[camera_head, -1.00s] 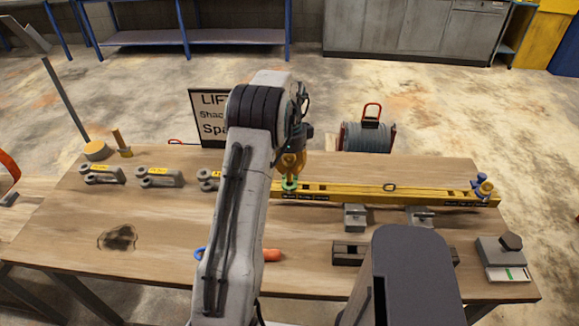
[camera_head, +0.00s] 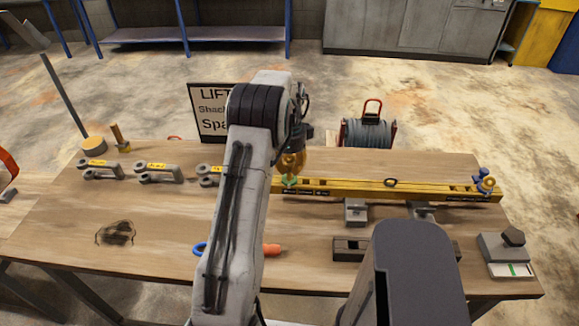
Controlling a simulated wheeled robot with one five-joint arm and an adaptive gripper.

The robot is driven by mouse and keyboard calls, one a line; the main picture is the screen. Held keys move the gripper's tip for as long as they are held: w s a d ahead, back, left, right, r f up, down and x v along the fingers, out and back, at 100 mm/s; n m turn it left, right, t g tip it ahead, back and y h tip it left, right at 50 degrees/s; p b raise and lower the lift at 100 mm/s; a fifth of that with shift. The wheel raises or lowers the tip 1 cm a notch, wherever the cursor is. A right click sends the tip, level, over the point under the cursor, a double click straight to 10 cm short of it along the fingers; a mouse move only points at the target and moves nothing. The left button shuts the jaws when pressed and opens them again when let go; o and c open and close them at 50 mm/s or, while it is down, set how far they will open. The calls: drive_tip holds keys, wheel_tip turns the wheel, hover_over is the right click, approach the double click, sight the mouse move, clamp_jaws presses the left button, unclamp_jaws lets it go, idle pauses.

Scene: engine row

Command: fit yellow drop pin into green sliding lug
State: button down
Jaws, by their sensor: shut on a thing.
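The yellow spreader beam (camera_head: 350,187) lies across the table. The green sliding lug (camera_head: 289,181) is at its left end, only partly visible just below my gripper (camera_head: 291,172). My gripper points down over the lug, with its fingers shut on a small yellow thing that I take to be the yellow drop pin. The pin is too small and too hidden by the fingers to make out. I cannot tell whether its tip is in the lug or above it. A blue lug (camera_head: 484,183) sits at the beam's right end.
Several grey shackles (camera_head: 158,173) stand in a row at left, partly behind my arm. Grey support blocks (camera_head: 355,212) stand under the beam. A clamp-like block (camera_head: 504,248) is at the right. A cable reel (camera_head: 368,132) stands behind the table. The front left tabletop is mostly clear.

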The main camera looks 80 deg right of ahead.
drive_tip(key=shift+f, duration=0.2)
drive_tip(key=c, duration=1)
unclamp_jaws()
drive_tip(key=shift+r, duration=0.1)
drive_tip(key=shift+r, duration=0.3)
drive_tip(key=r, duration=1.1)
drive_tip(key=shift+a+r, duration=0.15)
drive_tip(key=shift+a, duration=0.1)
